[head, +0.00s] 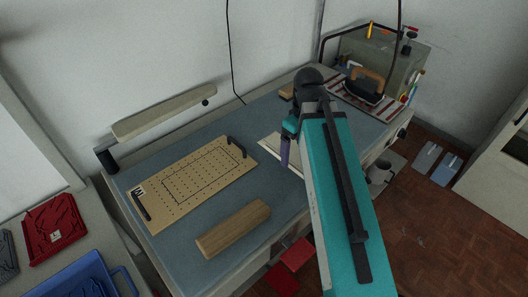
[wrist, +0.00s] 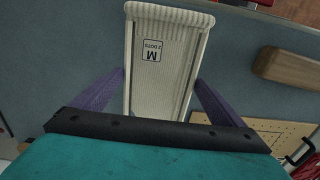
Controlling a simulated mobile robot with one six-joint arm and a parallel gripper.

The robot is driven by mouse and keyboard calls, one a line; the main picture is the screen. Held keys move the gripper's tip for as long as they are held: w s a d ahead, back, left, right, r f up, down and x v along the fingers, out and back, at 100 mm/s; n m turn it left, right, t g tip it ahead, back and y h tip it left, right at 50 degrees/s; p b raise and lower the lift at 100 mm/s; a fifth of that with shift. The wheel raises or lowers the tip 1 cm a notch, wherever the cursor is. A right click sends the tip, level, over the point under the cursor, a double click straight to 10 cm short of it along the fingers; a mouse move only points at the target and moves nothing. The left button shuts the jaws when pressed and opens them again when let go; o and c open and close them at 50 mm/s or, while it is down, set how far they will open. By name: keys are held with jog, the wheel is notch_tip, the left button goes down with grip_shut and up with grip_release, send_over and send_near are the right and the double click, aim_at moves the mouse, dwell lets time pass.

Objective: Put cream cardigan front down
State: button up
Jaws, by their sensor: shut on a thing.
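I cannot tell whether the panel touches the worktop (head: 165,229).
A pegboard (head: 200,172) marked M with dark handles lies on the left of the worktop. An iron (head: 365,87) stands on a striped mat at the back right. Bare worktop lies around the pegboard.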

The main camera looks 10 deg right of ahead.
jog(key=shift+w+d, duration=0.1)
jog(key=w+d+p, duration=0.1)
jog(key=w+d, duration=0.2)
jog(key=w, duration=0.1)
jog(key=w+d+f+p, duration=0.1)
jog(key=w+d+p, duration=0.1)
jog(key=w+d, duration=0.1)
jog(key=w+d+p, duration=0.2)
jog(key=w+d, duration=0.2)
jog(key=w, duration=0.1)
jog(key=shift+f, duration=0.3)
dwell(0.5)
jog(key=shift+f+p, duration=0.9)
jog(key=shift+f, duration=0.8)
jog(key=shift+f, duration=0.2)
jog(key=o, duration=0.7)
jog(key=shift+o, duration=0.2)
